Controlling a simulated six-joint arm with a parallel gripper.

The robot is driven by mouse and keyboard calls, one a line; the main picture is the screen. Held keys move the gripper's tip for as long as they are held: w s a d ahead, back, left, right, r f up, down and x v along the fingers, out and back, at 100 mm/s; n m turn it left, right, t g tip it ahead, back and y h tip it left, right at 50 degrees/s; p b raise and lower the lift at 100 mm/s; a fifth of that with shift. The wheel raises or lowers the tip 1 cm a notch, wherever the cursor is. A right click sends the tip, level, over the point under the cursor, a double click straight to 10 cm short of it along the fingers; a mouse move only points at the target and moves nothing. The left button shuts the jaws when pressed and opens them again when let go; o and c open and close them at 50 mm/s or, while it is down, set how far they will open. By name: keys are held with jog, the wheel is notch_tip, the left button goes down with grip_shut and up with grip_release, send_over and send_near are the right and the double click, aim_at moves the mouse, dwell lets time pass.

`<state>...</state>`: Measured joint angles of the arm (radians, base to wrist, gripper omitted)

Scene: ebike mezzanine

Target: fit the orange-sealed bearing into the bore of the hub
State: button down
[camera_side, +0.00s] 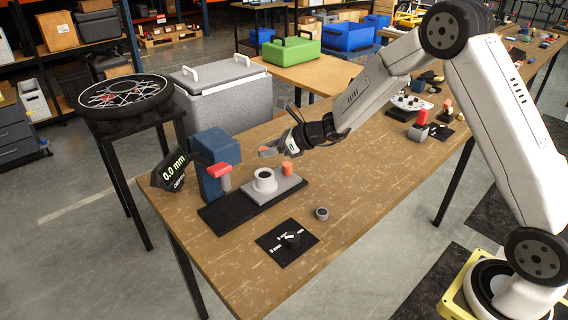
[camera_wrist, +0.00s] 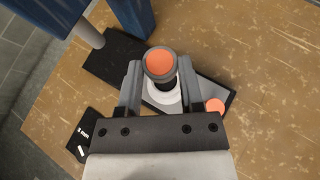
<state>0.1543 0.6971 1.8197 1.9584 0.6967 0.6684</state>
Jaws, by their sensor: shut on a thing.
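The orange-sealed bearing (camera_wrist: 159,64), a dark grey ring with an orange face, is between the fingers of my gripper (camera_wrist: 158,77). My gripper (camera_side: 274,149) is shut on it, and the bearing (camera_side: 267,151) is held in the air in the side view. The hub (camera_side: 265,184), a pale round part with an open bore, stands on a grey plate (camera_side: 283,191) below and apart from the bearing.
A blue press (camera_side: 213,160) with a red-topped ram stands left of the hub; its display (camera_side: 170,170) reads 0.0 mm. An orange cylinder (camera_side: 288,169) stands on the grey plate. A loose grey ring (camera_side: 321,213) and a black card (camera_side: 276,250) lie on the wooden table in front.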

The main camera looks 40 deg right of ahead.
aim_at(272, 174)
jog(key=shift+a+f, duration=0.1)
jog(key=shift+f, duration=0.1)
dwell(0.5)
jog(key=shift+f, duration=2.85)
jog(key=shift+c, duration=0.7)
grip_release()
jog(key=v, duration=0.7)
jog(key=shift+s+r, duration=0.15)
jog(key=shift+s, duration=0.1)
jog(key=shift+r, duration=0.1)
